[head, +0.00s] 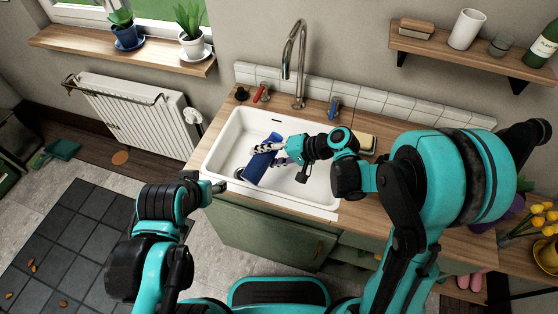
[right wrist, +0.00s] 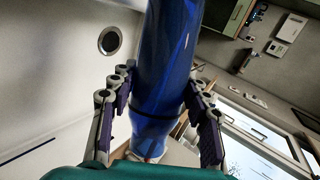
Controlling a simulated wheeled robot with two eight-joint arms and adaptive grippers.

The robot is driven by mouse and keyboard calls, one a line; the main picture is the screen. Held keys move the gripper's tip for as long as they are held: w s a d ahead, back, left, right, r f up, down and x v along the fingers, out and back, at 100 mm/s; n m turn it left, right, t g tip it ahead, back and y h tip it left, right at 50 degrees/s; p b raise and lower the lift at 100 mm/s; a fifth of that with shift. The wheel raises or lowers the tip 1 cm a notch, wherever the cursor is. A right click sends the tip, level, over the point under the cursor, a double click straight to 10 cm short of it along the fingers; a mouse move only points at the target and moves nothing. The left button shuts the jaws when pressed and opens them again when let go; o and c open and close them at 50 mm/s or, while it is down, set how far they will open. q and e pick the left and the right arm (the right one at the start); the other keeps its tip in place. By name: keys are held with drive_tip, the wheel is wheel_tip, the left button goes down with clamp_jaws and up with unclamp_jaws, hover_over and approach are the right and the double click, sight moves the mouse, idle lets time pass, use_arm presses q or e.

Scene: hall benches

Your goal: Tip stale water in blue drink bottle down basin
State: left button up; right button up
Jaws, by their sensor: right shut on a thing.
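The blue drink bottle (head: 256,171) is tilted over the white basin (head: 222,146), its lower end towards the drain (head: 239,173). My right gripper (head: 268,152) is shut around the bottle's middle. In the right wrist view the bottle (right wrist: 166,50) runs between the two rows of fingers (right wrist: 160,112), and the round drain (right wrist: 109,40) shows beside it. I cannot make out the bottle's mouth or any flowing water. My left gripper (head: 216,187) is by the basin's front left corner, apart from the bottle; its fingers are too small to judge.
A curved tap (head: 299,60) stands behind the basin, with a red handle (head: 262,93) and a blue handle (head: 334,107) beside it. A yellowish sponge (head: 361,141) lies on the wooden worktop to the right. A shelf (head: 440,50) hangs above. Yellow flowers (head: 545,222) stand at far right.

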drive_tip(key=shift+g+b, duration=0.3)
drive_tip(key=shift+b, duration=0.05)
idle(0.5)
drive_tip(key=shift+f, duration=0.2)
drive_tip(key=shift+f+m+y+b, duration=0.15)
drive_tip(key=shift+m+y+b, duration=0.2)
drive_tip(key=shift+b, duration=0.25)
drive_tip(key=shift+f+m+g+b, duration=0.3)
drive_tip(key=shift+f+b, duration=0.1)
drive_tip(key=shift+b, duration=0.2)
drive_tip(key=shift+w+d+f, duration=0.1)
idle(0.6)
drive_tip(key=shift+f+y+b, duration=0.15)
drive_tip(key=shift+y+b, duration=0.1)
drive_tip(key=shift+b, duration=0.25)
drive_tip(key=shift+f+m+g+b, duration=0.1)
drive_tip(key=shift+m+g+b, duration=0.15)
drive_tip(key=shift+g+b, duration=0.1)
